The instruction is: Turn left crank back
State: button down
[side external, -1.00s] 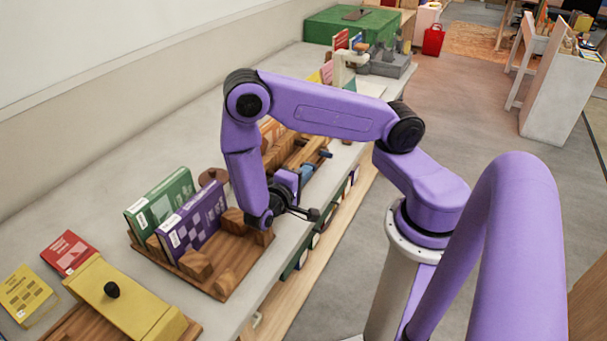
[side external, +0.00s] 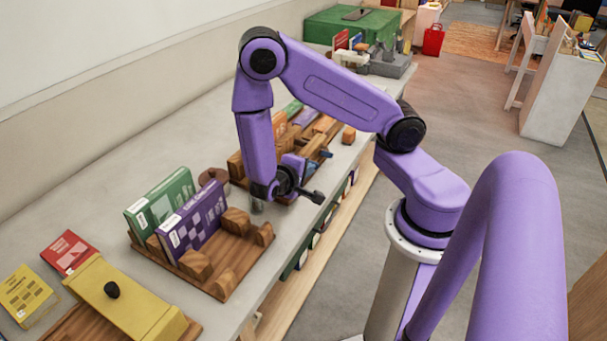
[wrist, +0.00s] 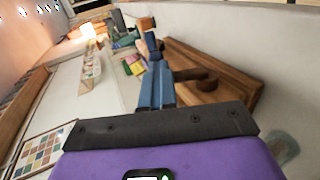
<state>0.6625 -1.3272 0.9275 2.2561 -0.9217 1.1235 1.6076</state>
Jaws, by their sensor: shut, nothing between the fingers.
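My gripper (side external: 257,207) points down over the table, between the book stand and the wooden mechanism (side external: 240,166). Its blue-grey fingers (wrist: 155,85) are together and empty in the wrist view. The mechanism has blue handle-like parts (side external: 326,153) on its right side. My wrist hides part of it, so I cannot tell for certain which part is the left crank. The wrist view shows a wooden board (wrist: 222,75) with a dark brown knob-like part (wrist: 207,80) just right of my fingers. I cannot tell whether the fingers touch it.
A wooden stand (side external: 228,281) holds a green book (side external: 162,200) and a purple book (side external: 190,222) close to my gripper. A yellow box with a black knob (side external: 125,300) stands in front. An orange block (side external: 348,134) lies near the right table edge. The wall side is clear.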

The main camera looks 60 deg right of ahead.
jog(key=shift+d+r, duration=0.1)
jog(key=shift+d, duration=1.2)
jog(key=shift+x, duration=1.15)
jog(key=shift+d, duration=0.15)
jog(key=a+r, duration=0.7)
jog(key=r, duration=0.5)
jog(key=s+a+r+n+y, duration=0.3)
jog(key=s+a+n+y, duration=0.9)
jog(key=s, duration=0.3)
jog(key=shift+a+r+n+y, duration=0.3)
jog(key=shift+a+y, duration=0.4)
jog(key=shift+y, duration=0.1)
